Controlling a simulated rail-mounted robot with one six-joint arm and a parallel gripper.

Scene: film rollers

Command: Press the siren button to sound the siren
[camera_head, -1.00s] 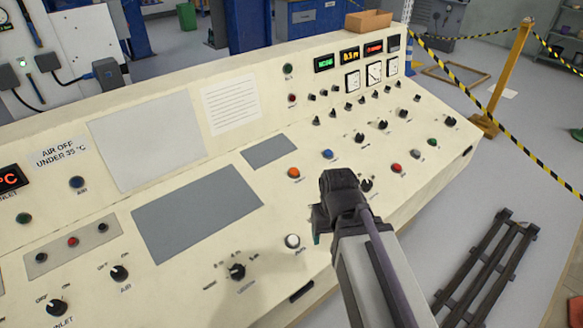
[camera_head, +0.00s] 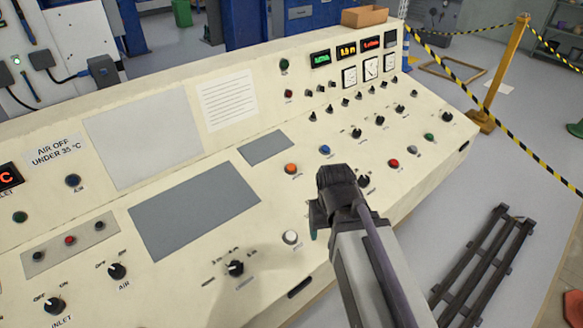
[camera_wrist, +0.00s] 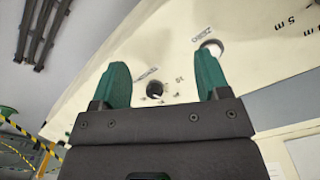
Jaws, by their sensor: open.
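My gripper (camera_wrist: 162,80) is open and empty, its two green fingers apart over the cream control panel (camera_wrist: 185,20). In the head view my gripper (camera_head: 315,233) hangs over the lower front of the panel (camera_head: 225,240), and its fingers are mostly hidden. A white button (camera_head: 291,237) is just left of it. In the wrist view the white button (camera_wrist: 213,46) lies just beyond the right fingertip. A black knob (camera_wrist: 156,88) shows between the fingers. Orange (camera_head: 291,169), blue (camera_head: 325,150) and red (camera_head: 394,163) buttons sit farther up. The small labels are too blurred to tell which button is the siren.
Black rotary knobs (camera_head: 235,268) stand up from the panel. Gauges and displays (camera_head: 346,49) line its upright back. A dark rail frame (camera_head: 484,262) lies on the floor at right. A yellow post (camera_head: 500,77) carries striped tape. Space above the panel is clear.

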